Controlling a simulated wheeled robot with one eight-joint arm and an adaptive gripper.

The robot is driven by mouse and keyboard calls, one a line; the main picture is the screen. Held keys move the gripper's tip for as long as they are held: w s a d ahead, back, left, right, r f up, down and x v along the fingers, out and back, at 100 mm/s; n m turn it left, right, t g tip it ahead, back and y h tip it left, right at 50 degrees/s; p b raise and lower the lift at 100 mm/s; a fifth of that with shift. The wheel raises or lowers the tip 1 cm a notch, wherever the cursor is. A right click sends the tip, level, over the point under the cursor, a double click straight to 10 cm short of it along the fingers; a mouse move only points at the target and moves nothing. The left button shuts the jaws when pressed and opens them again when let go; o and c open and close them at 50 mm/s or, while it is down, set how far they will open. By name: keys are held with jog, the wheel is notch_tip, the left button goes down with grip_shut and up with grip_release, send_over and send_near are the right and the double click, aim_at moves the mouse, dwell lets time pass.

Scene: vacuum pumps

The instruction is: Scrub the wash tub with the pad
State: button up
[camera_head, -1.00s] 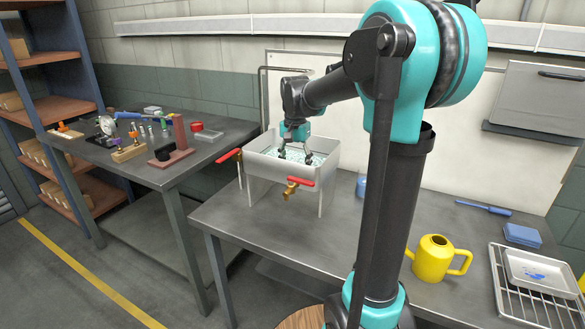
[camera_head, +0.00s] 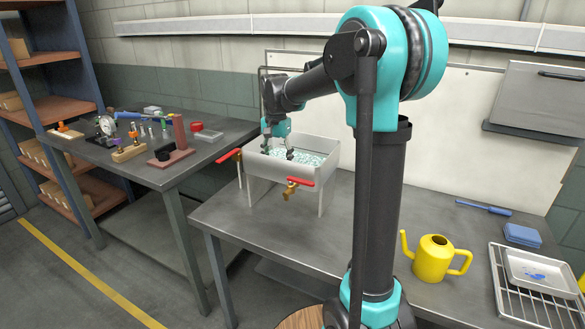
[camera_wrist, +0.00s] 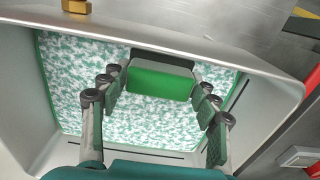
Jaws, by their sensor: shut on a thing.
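The wash tub (camera_head: 318,180) is a pale grey raised basin on the metal table, with speckled white-and-green water or foam (camera_head: 308,158) inside. My gripper (camera_head: 277,150) reaches down into the left part of the tub. In the wrist view my gripper (camera_wrist: 155,78) is shut on a green pad (camera_wrist: 160,82), held between its fingertips over the speckled tub bottom (camera_wrist: 75,85). I cannot tell whether the pad touches the bottom. The tub wall (camera_wrist: 220,55) surrounds the fingers in that view. The pad is hidden in the head view.
Red-handled taps (camera_head: 300,183) stick out of the tub's front and left side. A yellow watering can (camera_head: 433,260), blue brush (camera_head: 483,207), blue sponge-like block (camera_head: 522,235) and wire rack (camera_head: 515,300) with a tray stand at right. A side bench (camera_head: 110,160) holds small parts.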

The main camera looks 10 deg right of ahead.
jog(key=shift+w+a, duration=0.6)
jog(key=shift+a, duration=0.2)
jog(key=shift+s+d, duration=0.9)
jog(key=shift+d, duration=0.3)
jog(key=shift+s+d, duration=0.9)
jog(key=shift+d, duration=0.35)
jog(key=shift+s+d, duration=0.9)
jog(key=shift+d, duration=0.3)
jog(key=shift+w+a, duration=0.9)
jog(key=shift+a, duration=0.3)
jog(key=shift+w+a, duration=0.85)
jog(key=shift+a, duration=0.35)
jog(key=shift+w+a, duration=0.9)
jog(key=shift+a, duration=0.3)
